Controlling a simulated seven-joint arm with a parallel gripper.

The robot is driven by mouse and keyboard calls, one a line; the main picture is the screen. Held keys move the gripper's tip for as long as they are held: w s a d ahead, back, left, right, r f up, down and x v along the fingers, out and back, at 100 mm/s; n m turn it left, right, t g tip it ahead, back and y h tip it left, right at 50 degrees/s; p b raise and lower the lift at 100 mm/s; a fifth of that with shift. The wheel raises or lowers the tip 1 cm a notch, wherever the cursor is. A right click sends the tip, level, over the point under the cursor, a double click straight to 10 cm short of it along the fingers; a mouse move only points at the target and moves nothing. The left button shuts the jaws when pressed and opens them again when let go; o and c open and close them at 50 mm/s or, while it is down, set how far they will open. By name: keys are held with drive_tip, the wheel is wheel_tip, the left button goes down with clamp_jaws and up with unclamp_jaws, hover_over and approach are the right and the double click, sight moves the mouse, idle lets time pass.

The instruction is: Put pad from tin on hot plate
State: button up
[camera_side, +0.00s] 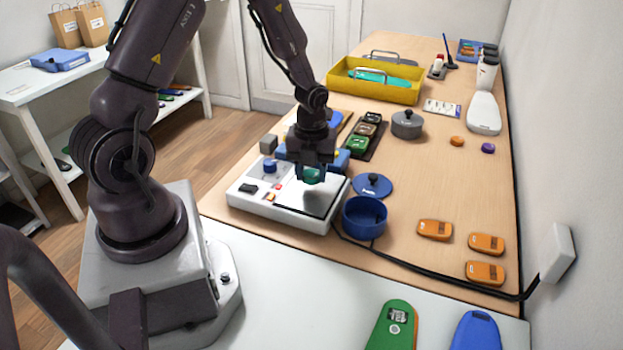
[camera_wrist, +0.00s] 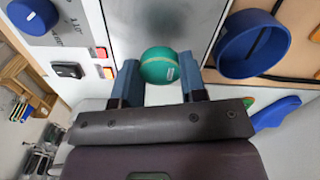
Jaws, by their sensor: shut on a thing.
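A small round green pad (camera_side: 312,176) is between the fingers of my gripper (camera_side: 311,171), which is shut on it. In the wrist view the pad (camera_wrist: 157,66) sits between the two blue-grey fingertips (camera_wrist: 157,82). The hot plate (camera_side: 304,197) is a white box with a grey metal plate on top. The pad is over that metal surface (camera_wrist: 145,22); I cannot tell if it touches it. The blue tin (camera_side: 364,218) stands open to the right of the hot plate and also shows in the wrist view (camera_wrist: 222,52). Its blue lid (camera_side: 372,186) lies behind it.
The hot plate's blue knob (camera_side: 269,166) and switches are on its left side. A black cable (camera_side: 440,276) runs along the table to a wall box. A grey lidded pot (camera_side: 407,124), orange cases (camera_side: 435,230) and a yellow tray (camera_side: 375,91) stand farther right and back.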

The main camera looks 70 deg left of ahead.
drive_tip(key=shift+f, duration=1.1)
drive_tip(key=shift+f, duration=0.1)
drive_tip(key=o, duration=0.9)
